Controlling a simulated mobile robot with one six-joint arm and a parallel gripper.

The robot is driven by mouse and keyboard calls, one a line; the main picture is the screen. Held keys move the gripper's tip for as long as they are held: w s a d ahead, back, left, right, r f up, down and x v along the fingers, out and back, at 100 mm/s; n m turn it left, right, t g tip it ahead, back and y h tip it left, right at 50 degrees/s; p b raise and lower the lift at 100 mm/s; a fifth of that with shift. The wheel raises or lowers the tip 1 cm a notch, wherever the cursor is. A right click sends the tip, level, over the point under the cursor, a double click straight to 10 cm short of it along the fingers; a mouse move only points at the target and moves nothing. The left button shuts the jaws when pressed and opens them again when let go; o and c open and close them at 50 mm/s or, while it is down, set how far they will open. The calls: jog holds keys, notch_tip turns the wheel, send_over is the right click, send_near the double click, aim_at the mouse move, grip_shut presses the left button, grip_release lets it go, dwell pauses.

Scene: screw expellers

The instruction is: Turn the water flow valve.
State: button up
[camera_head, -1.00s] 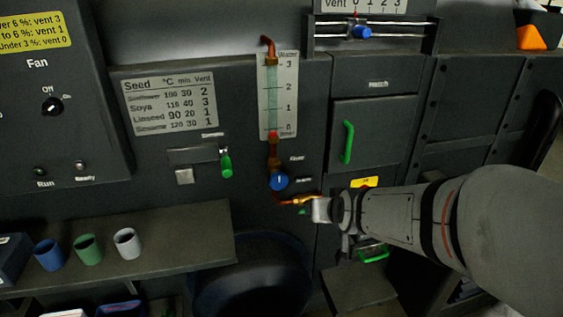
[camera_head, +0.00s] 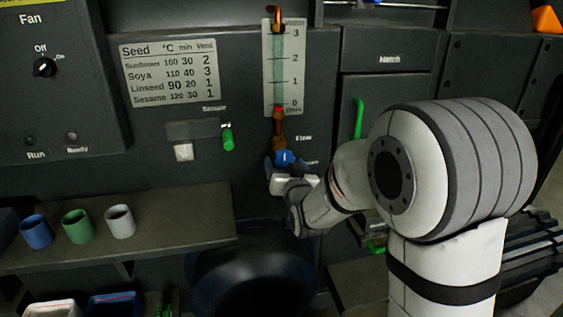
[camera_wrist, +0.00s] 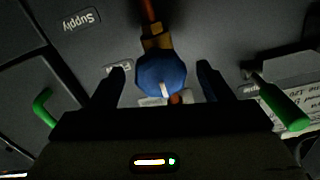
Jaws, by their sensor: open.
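The water flow valve is a blue knob (camera_head: 284,158) on a copper pipe below the flow gauge (camera_head: 283,70), beside a label reading Flow. In the wrist view the blue knob (camera_wrist: 161,75) has a white pointer mark and sits between my two dark fingers. My gripper (camera_head: 284,172) is right at the knob in the head view and partly covers its lower side. In the wrist view my gripper (camera_wrist: 162,80) is open, with a gap showing between each finger and the knob.
A green sample handle (camera_head: 228,137) is left of the valve; it also shows in the wrist view (camera_wrist: 284,107). A green hatch handle (camera_head: 358,117) is to the right. A shelf (camera_head: 170,236) at lower left holds a blue, a green and a grey cup.

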jog(key=shift+x, duration=1.25)
jog(key=c, duration=0.9)
jog(key=shift+a, duration=0.3)
jog(key=shift+c, duration=0.4)
jog(key=shift+d, duration=0.25)
jog(key=shift+b, duration=0.3)
